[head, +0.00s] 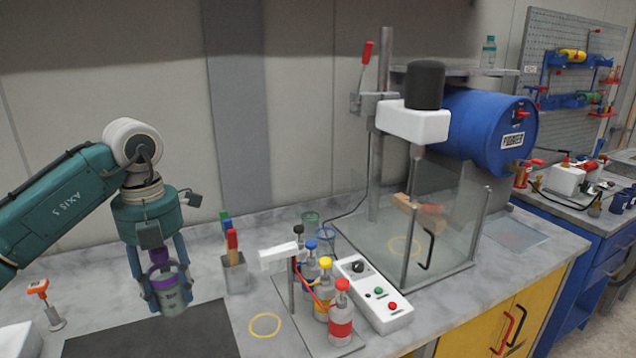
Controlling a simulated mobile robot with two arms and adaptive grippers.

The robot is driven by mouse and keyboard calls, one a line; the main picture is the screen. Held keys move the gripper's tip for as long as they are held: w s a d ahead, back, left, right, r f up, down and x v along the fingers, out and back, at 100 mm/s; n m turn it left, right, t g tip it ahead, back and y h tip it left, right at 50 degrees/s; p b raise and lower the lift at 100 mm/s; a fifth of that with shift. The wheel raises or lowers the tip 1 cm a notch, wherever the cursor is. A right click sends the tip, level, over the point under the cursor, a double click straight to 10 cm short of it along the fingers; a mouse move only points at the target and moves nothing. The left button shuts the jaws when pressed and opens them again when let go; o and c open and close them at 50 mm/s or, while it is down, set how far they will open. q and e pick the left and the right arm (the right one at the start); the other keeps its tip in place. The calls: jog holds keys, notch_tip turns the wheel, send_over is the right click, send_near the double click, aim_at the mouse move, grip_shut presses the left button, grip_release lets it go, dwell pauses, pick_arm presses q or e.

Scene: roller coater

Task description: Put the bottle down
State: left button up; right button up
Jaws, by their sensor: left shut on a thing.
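My left gripper (168,290) points down and is shut on a bottle (172,303) with a purple band and a greyish lower part. The gripper's fingers hide the bottle's sides, and it looks upright. It appears over the back part of a dark mat (150,338) on the marble-look bench top (225,292). I cannot tell whether its base touches the surface. A yellow ring mark (265,325) lies empty on the bench to the right of the bottle. My right gripper is not in view.
A pen holder (234,273) stands close to the right of the left gripper. Beyond the ring are several capped bottles (341,318) on a rack, a control box (375,295) and a clear-walled mixer (415,120). An orange-handled tool (45,300) stands at the left.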

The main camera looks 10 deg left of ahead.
pick_arm(q)
jog(key=shift+s+d+f+m, duration=0.2)
jog(key=shift+d+f+m, duration=0.1)
jog(key=shift+m, duration=0.5)
jog(key=s+d+f+m, duration=0.5)
jog(key=s+d+m, duration=0.1)
jog(key=m, duration=1.1)
jog(key=s+d+f+m, duration=0.5)
jog(key=s+m, duration=0.3)
jog(key=m, duration=1)
jog(key=shift+s+d, duration=0.35)
jog(key=shift+d, duration=0.4)
